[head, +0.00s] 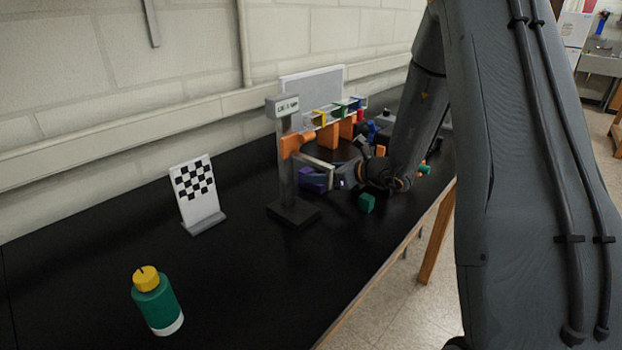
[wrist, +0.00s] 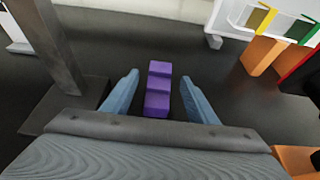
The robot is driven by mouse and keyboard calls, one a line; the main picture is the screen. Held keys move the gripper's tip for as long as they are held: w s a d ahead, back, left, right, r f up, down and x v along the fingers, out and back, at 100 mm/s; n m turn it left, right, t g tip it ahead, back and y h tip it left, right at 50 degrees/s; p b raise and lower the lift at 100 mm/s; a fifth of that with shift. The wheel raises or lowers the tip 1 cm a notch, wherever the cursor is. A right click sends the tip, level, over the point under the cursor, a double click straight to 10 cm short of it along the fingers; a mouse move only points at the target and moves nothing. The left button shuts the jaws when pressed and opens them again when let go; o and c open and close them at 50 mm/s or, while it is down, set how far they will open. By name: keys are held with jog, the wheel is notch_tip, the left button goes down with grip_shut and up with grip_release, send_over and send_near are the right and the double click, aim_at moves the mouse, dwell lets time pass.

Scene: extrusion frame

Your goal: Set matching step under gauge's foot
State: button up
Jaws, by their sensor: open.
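A purple step block (wrist: 157,90) lies on the black bench between the two blue fingers of my gripper (wrist: 159,77), with a gap on each side. My gripper is open. In the head view the purple block (head: 311,180) shows just behind the gauge's post, partly covered by my gripper. The gauge (head: 285,155) is an upright grey post on a dark base, with a small display box on top and an orange part near its upper middle. Its post and base also show at the left of the wrist view (wrist: 45,45). The gauge's foot is not clearly visible.
A green block (head: 367,203) lies on the bench right of the gauge. Behind is a rack (head: 335,112) with yellow, green and other coloured tags and orange supports. A checkered board (head: 198,192) and a green bottle (head: 157,303) stand left, with clear bench between.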

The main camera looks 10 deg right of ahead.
aim_at(308, 171)
jog(key=shift+p+x, duration=1.2)
jog(key=shift+x, duration=1.55)
jog(key=shift+f, duration=0.1)
jog(key=c, duration=1.3)
